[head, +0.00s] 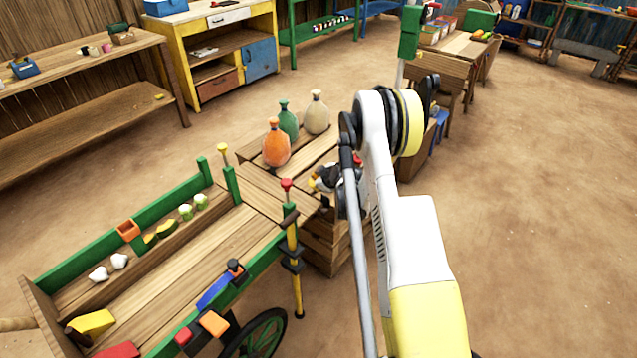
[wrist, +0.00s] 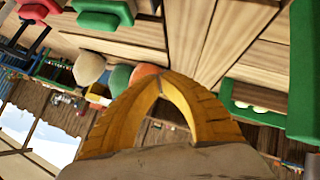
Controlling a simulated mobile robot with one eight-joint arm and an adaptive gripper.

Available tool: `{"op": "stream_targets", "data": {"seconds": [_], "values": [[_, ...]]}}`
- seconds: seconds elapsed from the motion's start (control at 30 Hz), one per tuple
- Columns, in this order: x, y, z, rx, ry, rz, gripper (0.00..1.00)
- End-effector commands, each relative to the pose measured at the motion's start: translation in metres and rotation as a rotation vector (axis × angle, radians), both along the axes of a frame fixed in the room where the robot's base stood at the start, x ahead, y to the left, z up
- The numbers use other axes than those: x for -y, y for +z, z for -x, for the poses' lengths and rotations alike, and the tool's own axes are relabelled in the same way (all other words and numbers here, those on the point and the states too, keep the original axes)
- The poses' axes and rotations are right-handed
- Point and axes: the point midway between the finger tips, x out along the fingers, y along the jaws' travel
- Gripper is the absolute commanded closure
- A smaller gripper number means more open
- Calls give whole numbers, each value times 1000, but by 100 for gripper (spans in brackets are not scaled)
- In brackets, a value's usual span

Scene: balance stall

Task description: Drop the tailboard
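The cart (head: 190,270) is wooden with green rails. At its far end, planks that look like the tailboard (head: 268,192) lie between two green posts, beside the crates; I cannot tell whether they are flat or sloping. My gripper (head: 318,184) is partly hidden by my arm, just right of the planks and above the crates. In the wrist view my gripper's yellow fingers (wrist: 160,78) meet at their tips, with nothing visible held, against planks.
Small goods and blocks lie in the cart. A yellow bench (head: 220,18) and wooden shelves (head: 85,95) stand behind. The floor at right (head: 550,210) is clear.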

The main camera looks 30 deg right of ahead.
Motion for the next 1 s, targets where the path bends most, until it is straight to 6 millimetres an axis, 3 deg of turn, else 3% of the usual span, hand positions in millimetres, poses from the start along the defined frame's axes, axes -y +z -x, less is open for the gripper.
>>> {"op": "stream_targets", "data": {"seconds": [0.13,0.33,0.87,1.0], "values": [[1,-24,-25,0,1,-1,100],[13,-49,-29,0,-2,-2,100],[18,-57,-31,-1,-1,-6,100],[28,-72,-33,-30,-5,-82,100]]}}
